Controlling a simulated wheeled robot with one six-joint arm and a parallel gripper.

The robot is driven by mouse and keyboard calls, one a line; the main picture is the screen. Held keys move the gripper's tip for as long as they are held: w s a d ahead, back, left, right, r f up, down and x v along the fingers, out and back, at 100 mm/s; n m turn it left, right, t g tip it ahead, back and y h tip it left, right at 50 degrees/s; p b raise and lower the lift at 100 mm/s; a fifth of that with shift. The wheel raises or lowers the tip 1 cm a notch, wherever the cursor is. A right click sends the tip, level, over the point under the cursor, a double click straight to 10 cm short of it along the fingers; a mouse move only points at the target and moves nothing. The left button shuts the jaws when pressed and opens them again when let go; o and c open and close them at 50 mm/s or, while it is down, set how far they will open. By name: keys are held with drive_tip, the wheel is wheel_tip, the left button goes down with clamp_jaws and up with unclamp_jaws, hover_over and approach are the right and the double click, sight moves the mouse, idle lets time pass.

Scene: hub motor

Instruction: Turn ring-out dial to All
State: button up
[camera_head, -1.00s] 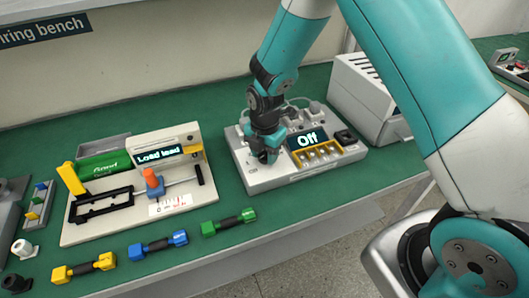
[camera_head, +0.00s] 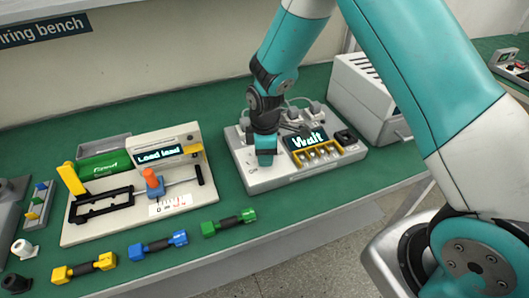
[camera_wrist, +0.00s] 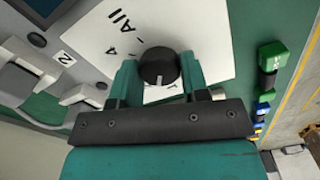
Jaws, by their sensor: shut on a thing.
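The ring-out dial is a black round knob (camera_wrist: 158,66) on a white plate (camera_wrist: 205,35) in the wrist view. My gripper (camera_wrist: 160,72) is shut on it, one finger at each side. The printed word "All" shows on the plate above and left of the knob, with other marks around it. I cannot tell which mark the knob points to. In the head view my gripper (camera_head: 265,160) hides the knob at the front left of the grey tester box (camera_head: 285,178). The tester's lit display (camera_head: 306,140) seems to read "Wait".
A wiring fixture (camera_head: 190,200) with a "Load lead" display stands to the left. Green (camera_head: 229,222), blue (camera_head: 158,244) and yellow (camera_head: 84,268) leads lie along the bench's front. A white vented box (camera_head: 365,95) stands behind right of the tester.

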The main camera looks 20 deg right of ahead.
drive_tip(key=m, duration=1.5)
drive_tip(key=shift+m, duration=0.3)
drive_tip(key=m, duration=1.1)
drive_tip(key=shift+m, duration=0.4)
drive_tip(key=o, duration=0.9)
